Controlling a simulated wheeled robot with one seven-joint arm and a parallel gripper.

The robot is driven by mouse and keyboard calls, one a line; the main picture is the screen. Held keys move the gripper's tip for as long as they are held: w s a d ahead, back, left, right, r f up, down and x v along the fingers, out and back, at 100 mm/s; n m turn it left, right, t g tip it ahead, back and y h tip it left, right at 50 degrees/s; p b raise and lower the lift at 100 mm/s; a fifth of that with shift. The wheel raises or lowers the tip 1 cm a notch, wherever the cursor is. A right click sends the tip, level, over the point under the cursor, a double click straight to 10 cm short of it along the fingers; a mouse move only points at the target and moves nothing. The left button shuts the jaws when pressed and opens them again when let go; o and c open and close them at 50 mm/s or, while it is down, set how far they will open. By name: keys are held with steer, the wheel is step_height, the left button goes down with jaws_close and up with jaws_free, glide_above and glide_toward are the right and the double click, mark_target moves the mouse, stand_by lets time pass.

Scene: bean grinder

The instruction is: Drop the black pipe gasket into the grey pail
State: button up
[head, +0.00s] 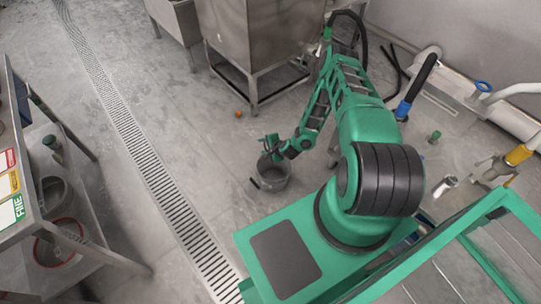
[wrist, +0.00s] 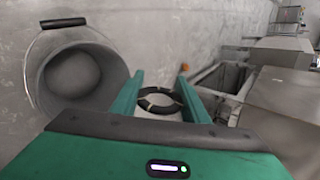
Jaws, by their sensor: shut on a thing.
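The black pipe gasket (wrist: 160,92) is a dark ring between the two green fingers of my gripper (wrist: 160,84) in the wrist view. My gripper is shut on it. The grey pail (wrist: 48,88) stands on the floor to the left of the fingers in the wrist view, its mouth open and its wire handle with a dark grip beside the rim. In the head view my gripper (head: 270,148) is at the pail's upper edge, and the pail (head: 274,184) is partly covered by it. The gasket is too small to make out there.
A steel cabinet on legs (head: 262,35) stands behind the pail. A small orange thing (head: 238,114) lies on the floor. A floor grate (head: 150,165) runs to the left. A workbench with a lower shelf (head: 95,247) is at far left. Floor around the pail's left is clear.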

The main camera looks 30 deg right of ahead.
steer(key=s+d+f+n, duration=0.2)
steer(key=d+f, duration=0.1)
steer(key=f, duration=1.4)
steer(key=shift+f+n, duration=0.25)
steer(key=shift+n, duration=0.15)
steer(key=o, duration=1.2)
steer(key=shift+r, duration=3.55)
